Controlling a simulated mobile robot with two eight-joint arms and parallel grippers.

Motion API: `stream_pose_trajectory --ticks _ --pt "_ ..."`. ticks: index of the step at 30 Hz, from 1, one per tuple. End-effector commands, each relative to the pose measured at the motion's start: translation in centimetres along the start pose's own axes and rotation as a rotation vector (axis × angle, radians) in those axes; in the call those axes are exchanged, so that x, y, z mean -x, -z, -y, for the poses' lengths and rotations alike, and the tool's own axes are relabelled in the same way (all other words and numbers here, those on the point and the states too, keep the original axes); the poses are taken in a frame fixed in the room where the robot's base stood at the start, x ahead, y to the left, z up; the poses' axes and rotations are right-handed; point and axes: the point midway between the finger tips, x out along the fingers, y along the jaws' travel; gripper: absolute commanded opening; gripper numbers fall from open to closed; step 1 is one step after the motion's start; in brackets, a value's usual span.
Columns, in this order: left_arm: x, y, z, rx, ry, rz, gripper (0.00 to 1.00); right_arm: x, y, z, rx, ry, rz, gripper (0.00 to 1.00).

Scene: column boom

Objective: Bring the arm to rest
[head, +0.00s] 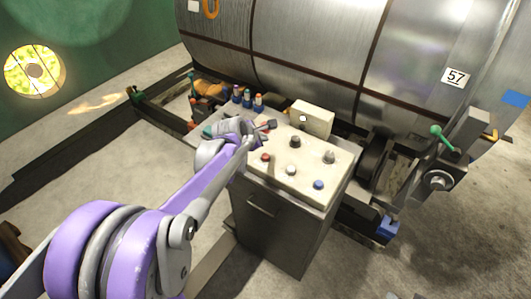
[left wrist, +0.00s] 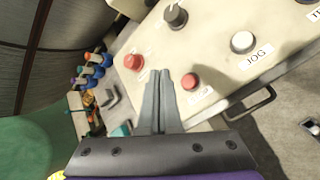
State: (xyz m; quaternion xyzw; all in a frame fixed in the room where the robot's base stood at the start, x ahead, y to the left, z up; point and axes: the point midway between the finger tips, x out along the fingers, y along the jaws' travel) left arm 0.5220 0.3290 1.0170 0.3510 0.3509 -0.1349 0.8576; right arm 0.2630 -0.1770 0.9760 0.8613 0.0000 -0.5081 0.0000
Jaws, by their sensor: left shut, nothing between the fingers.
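My left arm reaches in from the lower left of the head view. Its gripper (head: 260,127) is over the left end of a cream control panel (head: 312,177). In the left wrist view the gripper's two grey fingers (left wrist: 160,78) are shut together with nothing between them. The fingertips lie between two red buttons, one on the left (left wrist: 134,62) and one on the right (left wrist: 191,81). I cannot tell whether the fingers touch the panel. My right gripper is in neither view.
The panel tops a dark cabinet (head: 275,232) and carries a white button (head: 291,170), a blue button (head: 318,184) and knobs (head: 329,157). A large metal drum (head: 310,45) stands behind it. Small coloured-top bottles (head: 247,98) stand at its left. Bare floor (head: 110,165) lies left.

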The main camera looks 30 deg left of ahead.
Motion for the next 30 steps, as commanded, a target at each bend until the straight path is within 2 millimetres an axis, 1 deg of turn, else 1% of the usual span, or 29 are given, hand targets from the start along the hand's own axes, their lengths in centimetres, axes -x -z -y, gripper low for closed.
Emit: stream_pose_trajectory --ticks 23,26,29,30 --pt "0.1 0.1 0.3 -0.016 0.003 -0.001 0.0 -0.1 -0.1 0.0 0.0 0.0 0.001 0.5" --pt "1.1 -0.5 1.8 -0.125 0.021 -0.005 0.0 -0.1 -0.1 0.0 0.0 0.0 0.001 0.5" --pt "3.2 -1.2 4.9 -0.375 0.06 -0.009 0.0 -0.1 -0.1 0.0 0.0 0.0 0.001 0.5" --pt "4.3 -1.5 6.5 -0.509 0.081 -0.009 0.0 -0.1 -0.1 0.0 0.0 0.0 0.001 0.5"
